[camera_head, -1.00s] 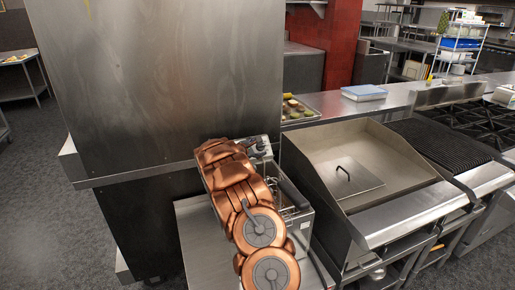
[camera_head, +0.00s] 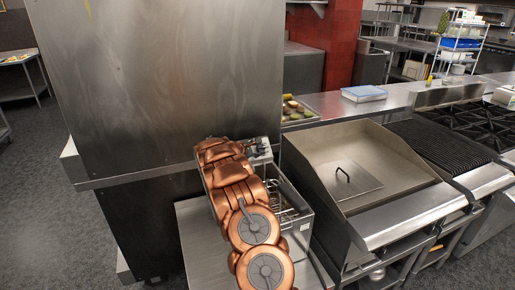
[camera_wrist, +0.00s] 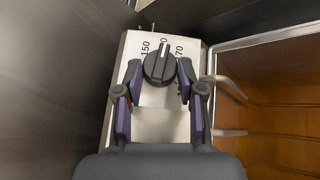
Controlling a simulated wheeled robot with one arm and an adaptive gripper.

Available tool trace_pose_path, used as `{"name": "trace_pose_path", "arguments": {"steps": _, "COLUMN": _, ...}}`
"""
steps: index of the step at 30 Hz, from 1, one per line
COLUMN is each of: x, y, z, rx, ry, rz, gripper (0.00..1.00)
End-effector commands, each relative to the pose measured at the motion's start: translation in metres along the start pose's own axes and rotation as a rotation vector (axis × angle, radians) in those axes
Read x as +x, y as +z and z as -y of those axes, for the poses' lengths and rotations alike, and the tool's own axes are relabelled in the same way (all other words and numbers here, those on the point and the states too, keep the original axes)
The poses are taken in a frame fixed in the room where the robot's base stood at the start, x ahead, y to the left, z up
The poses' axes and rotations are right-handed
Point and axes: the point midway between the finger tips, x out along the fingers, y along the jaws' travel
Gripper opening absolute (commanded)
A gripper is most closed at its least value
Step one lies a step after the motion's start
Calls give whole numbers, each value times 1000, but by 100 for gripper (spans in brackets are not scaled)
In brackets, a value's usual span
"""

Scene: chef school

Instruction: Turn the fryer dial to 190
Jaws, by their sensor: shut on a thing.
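The fryer dial (camera_wrist: 159,65) is a round black knob with a white pointer line, on a pale panel (camera_wrist: 160,125). In the wrist view its pointer faces up, toward a partly hidden label ending in 0. "150" shows to its left and "70" to its right, cut off by a finger. My gripper (camera_wrist: 160,77) has one finger on each side of the dial and is shut on it. In the head view my copper arm covers the dial and much of the fryer (camera_head: 303,222).
The fryer's oil basin (camera_wrist: 285,100) lies right of the panel, with a metal wire handle (camera_wrist: 228,85) between. A tall steel cabinet (camera_head: 160,80) stands close on the left. A griddle (camera_head: 365,160) stands right of the fryer.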

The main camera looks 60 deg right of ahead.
Motion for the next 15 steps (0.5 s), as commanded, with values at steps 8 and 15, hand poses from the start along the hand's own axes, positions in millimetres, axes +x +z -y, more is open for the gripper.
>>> {"name": "trace_pose_path", "arguments": {"steps": 8, "x": 0, "y": 0, "z": 0, "rx": 12, "ry": -19, "rz": -3, "gripper": 4}}
{"name": "trace_pose_path", "arguments": {"steps": 15, "x": 0, "y": 0, "z": 0, "rx": 12, "ry": -19, "rz": -3, "gripper": 50}}
